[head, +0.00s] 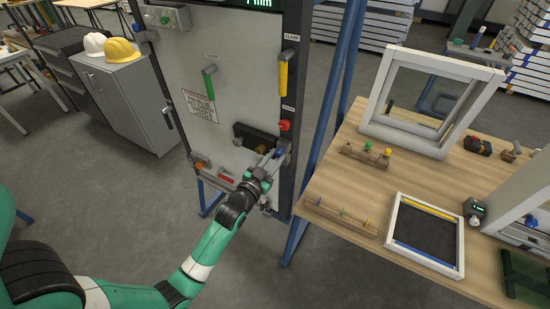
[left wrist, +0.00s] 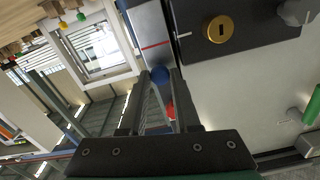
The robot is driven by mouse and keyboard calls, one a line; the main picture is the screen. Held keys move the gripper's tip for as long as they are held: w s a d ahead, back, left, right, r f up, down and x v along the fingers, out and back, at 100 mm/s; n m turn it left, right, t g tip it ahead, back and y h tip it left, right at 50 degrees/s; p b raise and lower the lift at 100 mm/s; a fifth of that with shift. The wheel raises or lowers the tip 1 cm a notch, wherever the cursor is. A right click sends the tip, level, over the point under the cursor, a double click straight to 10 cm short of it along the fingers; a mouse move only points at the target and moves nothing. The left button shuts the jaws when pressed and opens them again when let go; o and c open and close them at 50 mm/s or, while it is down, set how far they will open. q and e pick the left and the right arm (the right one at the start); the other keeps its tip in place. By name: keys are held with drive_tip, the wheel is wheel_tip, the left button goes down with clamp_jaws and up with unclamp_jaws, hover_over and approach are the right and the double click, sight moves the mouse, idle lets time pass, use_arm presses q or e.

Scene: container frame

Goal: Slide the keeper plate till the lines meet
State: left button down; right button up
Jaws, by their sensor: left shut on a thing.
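My left gripper (head: 274,158) is at the right edge of the grey door panel (head: 232,95), beside the black lock case (head: 250,137). In the left wrist view, its fingers (left wrist: 160,78) are shut on a blue knob (left wrist: 160,73). The knob sits at the end of a silver plate, seemingly the keeper plate (left wrist: 150,25), which bears a red line. The black lock case with its brass cylinder (left wrist: 220,29) is beside the plate. A short pale mark on the case's edge appears slightly offset from the red line. My right gripper is out of view.
A red knob (head: 284,126) sits on the dark post just above the gripper. Yellow (head: 283,76) and green (head: 209,84) handles stick out of the frame and door. A wooden workbench (head: 330,185) with frames and small parts stands at right.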

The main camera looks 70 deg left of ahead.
use_arm(q)
drive_tip(key=c, duration=0.6)
unclamp_jaws()
drive_tip(key=shift+f, duration=0.1)
drive_tip(key=p+v, duration=0.1)
drive_tip(key=v, duration=1)
drive_tip(key=shift+s+d, duration=0.2)
drive_tip(key=shift+s, duration=0.05)
